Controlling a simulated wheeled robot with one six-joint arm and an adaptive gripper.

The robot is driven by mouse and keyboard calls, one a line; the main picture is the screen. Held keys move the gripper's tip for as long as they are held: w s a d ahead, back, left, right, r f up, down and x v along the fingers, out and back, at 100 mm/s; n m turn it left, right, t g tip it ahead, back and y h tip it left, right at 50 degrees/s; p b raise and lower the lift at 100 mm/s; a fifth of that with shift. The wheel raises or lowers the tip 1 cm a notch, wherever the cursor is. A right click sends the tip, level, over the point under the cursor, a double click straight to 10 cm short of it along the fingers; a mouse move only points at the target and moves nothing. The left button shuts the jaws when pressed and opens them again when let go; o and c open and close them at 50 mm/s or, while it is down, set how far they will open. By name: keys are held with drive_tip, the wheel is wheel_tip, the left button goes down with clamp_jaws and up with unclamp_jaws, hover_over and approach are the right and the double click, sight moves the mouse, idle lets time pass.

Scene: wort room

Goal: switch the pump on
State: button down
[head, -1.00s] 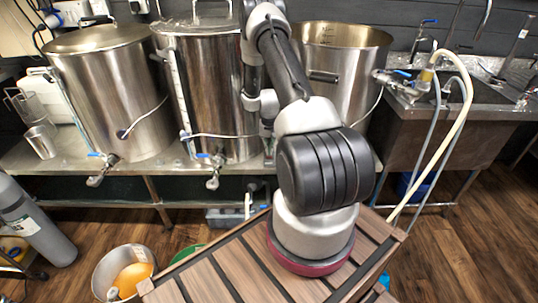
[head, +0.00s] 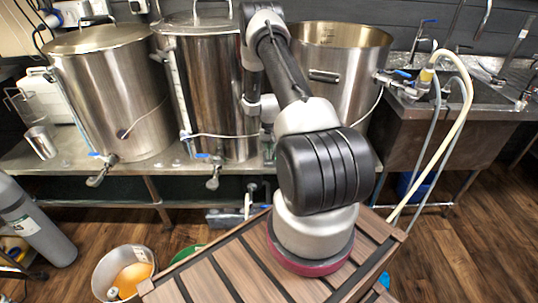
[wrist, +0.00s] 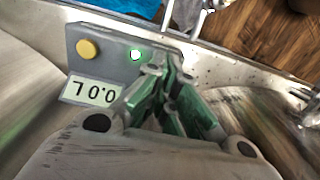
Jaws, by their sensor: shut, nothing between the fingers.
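In the wrist view a grey control box (wrist: 115,58) carries a round yellow button (wrist: 88,49), a small lit green lamp (wrist: 135,55) and a label or display (wrist: 91,91) reading "0.0 L" upside down. My gripper (wrist: 172,72) is shut and empty, its green-sided fingers over the box's right end, right of and below the lamp. I cannot tell whether the fingertips touch the box. They hide part of that end. A grey unit with a white pipe, possibly the pump (head: 222,217), sits under the bench.
Three steel kettles stand on the steel bench, left (head: 110,95), middle (head: 210,90) and right (head: 340,62), with taps at the front. A sink (head: 475,93) and hoses (head: 455,125) are at the right. A bucket (head: 105,272) and gas cylinder (head: 38,228) stand on the floor at left.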

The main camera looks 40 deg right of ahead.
drive_tip(key=shift+r, duration=2.95)
